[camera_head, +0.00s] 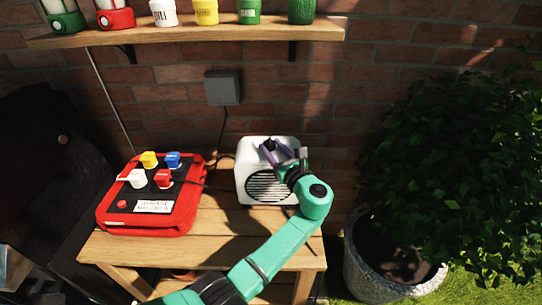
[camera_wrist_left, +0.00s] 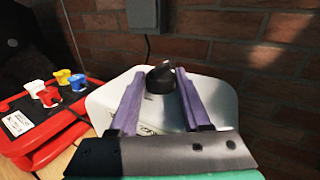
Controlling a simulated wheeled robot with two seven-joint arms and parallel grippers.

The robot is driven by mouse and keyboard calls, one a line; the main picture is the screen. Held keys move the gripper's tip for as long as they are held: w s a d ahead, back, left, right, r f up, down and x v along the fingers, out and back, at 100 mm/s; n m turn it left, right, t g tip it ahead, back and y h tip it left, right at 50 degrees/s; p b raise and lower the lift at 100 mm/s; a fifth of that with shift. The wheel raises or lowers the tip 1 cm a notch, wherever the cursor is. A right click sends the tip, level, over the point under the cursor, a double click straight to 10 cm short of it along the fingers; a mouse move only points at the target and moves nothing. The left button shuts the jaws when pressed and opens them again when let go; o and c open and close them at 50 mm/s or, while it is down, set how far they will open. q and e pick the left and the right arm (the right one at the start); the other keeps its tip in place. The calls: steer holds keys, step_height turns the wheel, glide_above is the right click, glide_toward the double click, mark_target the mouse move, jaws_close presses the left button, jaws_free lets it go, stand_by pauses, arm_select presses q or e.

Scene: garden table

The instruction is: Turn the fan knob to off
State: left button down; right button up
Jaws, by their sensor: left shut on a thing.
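The fan (camera_head: 250,172) is a white box with a round dark grille on its front, standing at the right part of the wooden table. Its black knob (camera_wrist_left: 158,80) sits on top, and it also shows in the head view (camera_head: 269,145). My left gripper (camera_head: 274,148) reaches over the top of the fan, its purple fingers on either side of the knob. It is shut on the knob. In the left wrist view the knob shows between the fingertips. Its setting marks cannot be read. My right gripper is not in view.
A red control box (camera_head: 110,215) with several coloured switches stands left of the fan on the table (camera_head: 190,248). A grey wall box (camera_head: 222,87) has a cable running down. A shelf (camera_head: 200,32) with pots is above. A potted bush (camera_head: 440,160) is on the right.

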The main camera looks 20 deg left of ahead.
arm_select(q)
steer(key=shift+w+d+n+g+y+b, duration=0.1)
steer(key=shift+n+g+y+b, duration=0.55)
steer(key=shift+n+g+y, duration=0.05)
steer(key=shift+c, duration=1.8)
jaws_free()
step_height(320, 180, up, 20)
steer(key=shift+b, duration=0.4)
